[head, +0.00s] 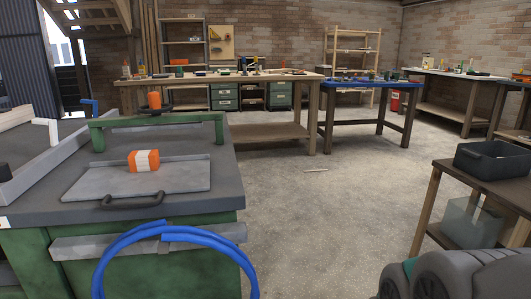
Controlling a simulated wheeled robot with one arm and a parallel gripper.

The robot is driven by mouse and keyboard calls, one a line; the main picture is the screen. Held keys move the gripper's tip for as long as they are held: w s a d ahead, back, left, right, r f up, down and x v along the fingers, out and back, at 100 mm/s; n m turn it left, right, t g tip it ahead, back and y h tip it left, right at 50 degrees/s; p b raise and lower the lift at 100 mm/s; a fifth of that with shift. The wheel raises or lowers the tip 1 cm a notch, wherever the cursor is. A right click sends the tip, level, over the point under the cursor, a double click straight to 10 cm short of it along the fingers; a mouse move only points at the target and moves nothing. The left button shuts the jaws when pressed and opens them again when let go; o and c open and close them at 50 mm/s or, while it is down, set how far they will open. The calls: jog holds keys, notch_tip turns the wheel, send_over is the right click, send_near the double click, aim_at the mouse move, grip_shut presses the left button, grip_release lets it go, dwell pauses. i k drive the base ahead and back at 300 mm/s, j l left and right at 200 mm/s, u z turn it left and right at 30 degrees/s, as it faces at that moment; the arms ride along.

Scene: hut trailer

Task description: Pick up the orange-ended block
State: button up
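The orange-ended block (145,155) has orange ends and a pale band around its middle. It lies in the left part of the head view, on a flat grey metal plate (185,179) with a dark handle (132,201) at its front edge. The plate rests on the dark top of a green machine bench (222,176). Nothing covers the block from this side. My gripper is not in view; only rounded grey and teal parts, which seem to be my arm, show at the bottom right, far from the block.
A green bar (185,122) stands behind the block, with an orange knob (154,99) near it. Blue hose (185,236) loops at the bench front. A dark bin (492,160) sits on a wooden table at right. The concrete floor (320,215) between is mostly clear.

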aim_at(144, 160)
jog(key=u, duration=1.35)
